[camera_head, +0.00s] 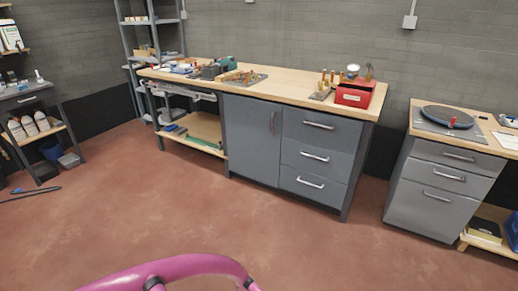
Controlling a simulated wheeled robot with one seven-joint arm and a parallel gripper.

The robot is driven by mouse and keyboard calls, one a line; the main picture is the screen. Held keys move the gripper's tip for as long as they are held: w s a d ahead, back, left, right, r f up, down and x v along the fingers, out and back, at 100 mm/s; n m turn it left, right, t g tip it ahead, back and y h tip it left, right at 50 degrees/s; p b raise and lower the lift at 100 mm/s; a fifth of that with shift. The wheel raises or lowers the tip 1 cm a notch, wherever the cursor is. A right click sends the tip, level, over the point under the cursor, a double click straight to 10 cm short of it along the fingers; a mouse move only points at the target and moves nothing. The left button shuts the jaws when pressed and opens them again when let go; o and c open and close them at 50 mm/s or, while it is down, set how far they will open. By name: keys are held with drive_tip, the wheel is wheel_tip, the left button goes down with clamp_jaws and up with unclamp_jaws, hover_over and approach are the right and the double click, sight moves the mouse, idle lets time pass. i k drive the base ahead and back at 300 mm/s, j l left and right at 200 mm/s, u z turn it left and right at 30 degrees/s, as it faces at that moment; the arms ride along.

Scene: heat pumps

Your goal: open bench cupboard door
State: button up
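The bench (290,87) has a light wooden top and stands against the back wall. Its cupboard door (250,140) is a grey panel in the middle of the bench front, with a dark vertical handle (273,122) near its right edge. The door looks closed, flush with the frame. Part of my pink arm (195,265) shows at the bottom of the picture, well away from the bench. My gripper is not in view.
Three drawers (318,153) with silver handles sit right of the door. A red box (355,94) and tools lie on the bench top. A second grey drawer cabinet (437,195) stands at the right, shelves (155,45) at the back left. The reddish floor (150,215) before the bench is clear.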

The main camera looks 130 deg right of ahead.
sight(254, 127)
drive_tip(key=z, duration=4.45)
drive_tip(key=i+z, duration=0.15)
drive_tip(key=i+l, duration=0.15)
drive_tip(key=i, duration=0.4)
drive_tip(key=i+l+u, duration=0.1)
drive_tip(key=i, duration=0.45)
drive_tip(key=i+l+u, duration=0.1)
drive_tip(key=i, duration=0.45)
drive_tip(key=i+l, duration=0.3)
drive_tip(key=i, duration=0.25)
